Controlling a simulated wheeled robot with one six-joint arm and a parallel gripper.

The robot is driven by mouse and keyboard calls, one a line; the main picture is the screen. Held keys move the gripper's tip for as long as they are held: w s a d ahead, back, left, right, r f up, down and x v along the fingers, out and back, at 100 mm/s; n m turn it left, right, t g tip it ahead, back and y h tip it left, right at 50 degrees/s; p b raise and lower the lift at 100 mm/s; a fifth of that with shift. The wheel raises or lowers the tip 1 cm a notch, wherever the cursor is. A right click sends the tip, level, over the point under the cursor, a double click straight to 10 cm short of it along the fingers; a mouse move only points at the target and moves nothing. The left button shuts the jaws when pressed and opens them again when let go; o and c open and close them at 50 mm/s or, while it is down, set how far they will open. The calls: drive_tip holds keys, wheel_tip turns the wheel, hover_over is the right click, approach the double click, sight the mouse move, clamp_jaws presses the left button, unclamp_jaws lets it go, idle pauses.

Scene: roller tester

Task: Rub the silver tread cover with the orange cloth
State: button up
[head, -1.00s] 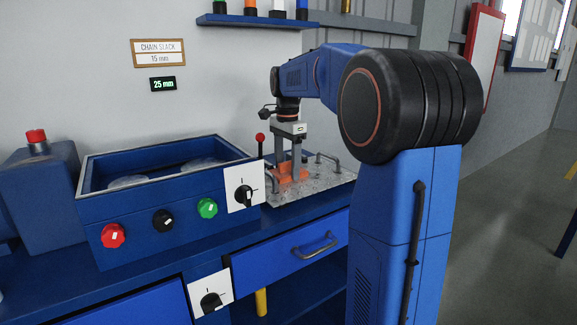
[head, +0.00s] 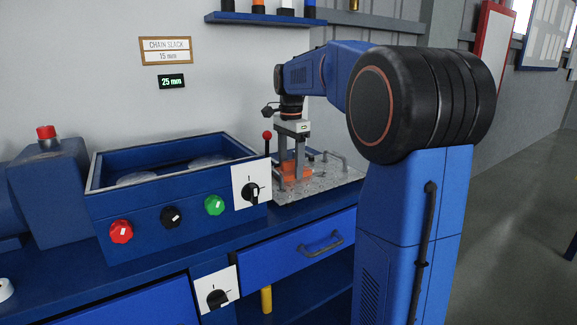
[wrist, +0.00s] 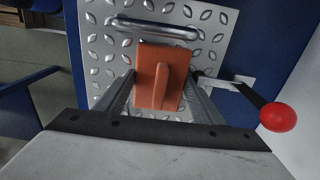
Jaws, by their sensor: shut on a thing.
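The silver tread cover (head: 325,182) is a plate with raised leaf marks and bar handles, lying on the blue bench right of the roller box. It also fills the top of the wrist view (wrist: 205,25). The orange cloth (wrist: 149,60) shows as a flat pad with a raised grip ridge, between my fingers over the plate. In the head view the orange cloth (head: 290,173) is low at the plate, partly hidden by the fingers. My gripper (head: 289,178) points down and is shut on the cloth. Whether the cloth presses on the plate is hard to tell.
A red-knobbed lever (wrist: 277,117) stands close beside the plate; it shows in the head view (head: 267,136) too. The blue roller box (head: 160,200) with coloured knobs stands to the left. A cover handle (wrist: 155,27) lies just beyond the cloth. The wall is behind.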

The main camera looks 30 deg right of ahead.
drive_tip(key=shift+d+f, duration=0.1)
drive_tip(key=shift+d, duration=0.95)
drive_tip(key=shift+r, duration=3)
